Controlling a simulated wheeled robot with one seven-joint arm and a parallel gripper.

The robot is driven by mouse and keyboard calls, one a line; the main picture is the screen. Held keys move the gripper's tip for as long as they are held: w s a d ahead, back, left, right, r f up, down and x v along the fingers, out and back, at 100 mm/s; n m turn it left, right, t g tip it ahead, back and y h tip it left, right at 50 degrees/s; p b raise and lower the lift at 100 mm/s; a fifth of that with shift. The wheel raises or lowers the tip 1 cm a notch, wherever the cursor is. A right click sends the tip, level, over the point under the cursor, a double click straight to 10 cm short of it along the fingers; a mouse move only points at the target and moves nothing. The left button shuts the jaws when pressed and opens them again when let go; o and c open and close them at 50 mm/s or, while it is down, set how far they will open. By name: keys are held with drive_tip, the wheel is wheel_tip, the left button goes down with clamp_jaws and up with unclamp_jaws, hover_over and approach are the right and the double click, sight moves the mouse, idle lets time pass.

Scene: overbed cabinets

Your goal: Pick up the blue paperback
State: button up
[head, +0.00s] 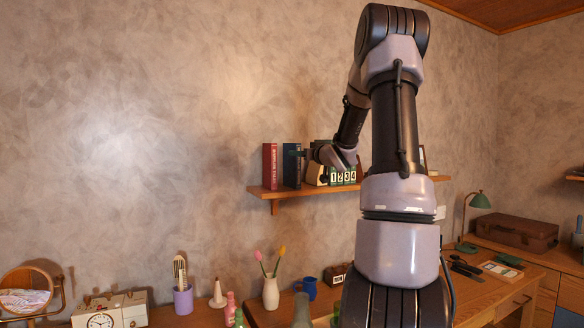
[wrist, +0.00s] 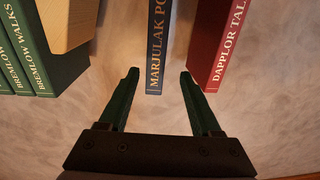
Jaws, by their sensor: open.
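The blue paperback (wrist: 158,50) stands upright on the wall shelf, its lettered spine facing my wrist camera. My gripper (wrist: 159,73) is open, with one dark green finger on each side of the blue spine in the wrist view. Clear space shows between each finger and the book; I cannot tell how far the fingertips reach along its sides. In the head view my gripper is small and mostly blends with the things on the shelf.
A red book (wrist: 217,45) stands close to the right finger in the wrist view. A wooden block (wrist: 68,22) and green books (wrist: 38,55) are at left. A vase (head: 271,293) stands below.

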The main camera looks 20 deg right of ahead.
sight(292, 165)
drive_tip(key=w, duration=0.8)
drive_tip(key=shift+w, duration=0.3)
clamp_jaws()
drive_tip(key=shift+r, duration=0.1)
idle(1.0)
